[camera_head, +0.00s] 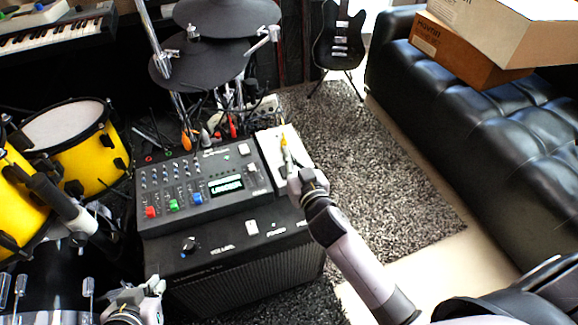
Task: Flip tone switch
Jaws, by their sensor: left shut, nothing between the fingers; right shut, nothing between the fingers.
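A dark amplifier (215,262) stands on the rug. Its top has a black knob (190,244) and a small white switch (251,227). The labels beside them are too small to read with certainty, so I cannot tell which control is the tone switch. A grey mixer (215,212) with coloured faders and a lit display sits on the amplifier. My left gripper (133,291) is shut and empty at the lower left, left of the amplifier.
Yellow drums (90,155) stand at the left, with dark drum pads (200,65) and metal stands behind the mixer. A black guitar (338,45) stands at the back. A black sofa (480,130) with boxes (460,50) fills the right. The grey rug (385,170) between is clear.

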